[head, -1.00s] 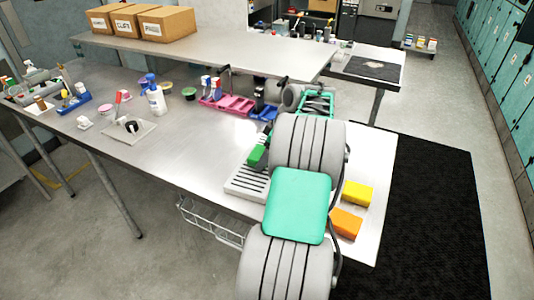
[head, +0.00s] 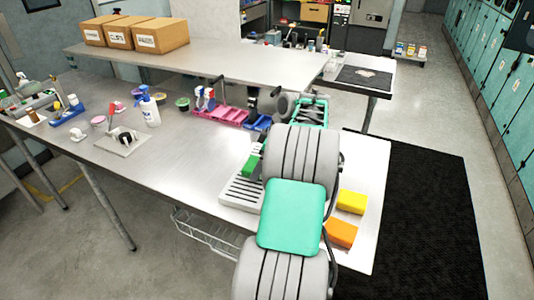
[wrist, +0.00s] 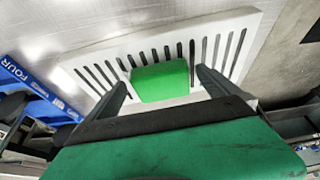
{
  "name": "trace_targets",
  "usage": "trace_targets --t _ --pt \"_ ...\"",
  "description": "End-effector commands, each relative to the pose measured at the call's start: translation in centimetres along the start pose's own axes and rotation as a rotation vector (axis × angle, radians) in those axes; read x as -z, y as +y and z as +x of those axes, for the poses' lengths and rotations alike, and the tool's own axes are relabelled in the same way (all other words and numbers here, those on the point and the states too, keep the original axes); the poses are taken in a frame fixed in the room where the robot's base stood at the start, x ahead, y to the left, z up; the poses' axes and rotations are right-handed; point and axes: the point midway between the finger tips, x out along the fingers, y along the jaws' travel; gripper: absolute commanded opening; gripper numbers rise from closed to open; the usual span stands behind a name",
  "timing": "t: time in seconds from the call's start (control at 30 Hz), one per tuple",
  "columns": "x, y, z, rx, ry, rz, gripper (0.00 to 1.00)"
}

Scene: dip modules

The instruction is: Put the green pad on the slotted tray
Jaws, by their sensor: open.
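The green pad (wrist: 160,82) is a small bright green block. It lies on the slotted tray (wrist: 255,30), across the dark slots near the tray's edge on my gripper's side. In the head view the pad (head: 250,165) shows on the far part of the pale tray (head: 232,204), partly covered by my arm. My gripper (wrist: 163,77) is open, with one dark finger on each side of the pad. Narrow gaps seem to show between fingers and pad. My arm hides the fingers in the head view.
A yellow block (head: 352,202) and an orange block (head: 341,233) lie right of my arm. A pink bin (head: 220,115) and a blue bin (head: 258,123) stand behind the tray. A spray bottle (head: 149,110) stands left; the metal table (head: 185,160) between is clear.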

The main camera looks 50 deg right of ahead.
Motion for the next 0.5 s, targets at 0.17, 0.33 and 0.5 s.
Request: trace_targets --t 0.17,0.33,0.5 --pt "-0.1 0.2 -4.6 -0.006 -0.001 0.001 1.00" --pt "0.0 0.1 -8.9 -0.004 -0.001 0.001 1.00" --pt "0.0 0.0 -10.9 -0.002 0.000 0.001 1.00"
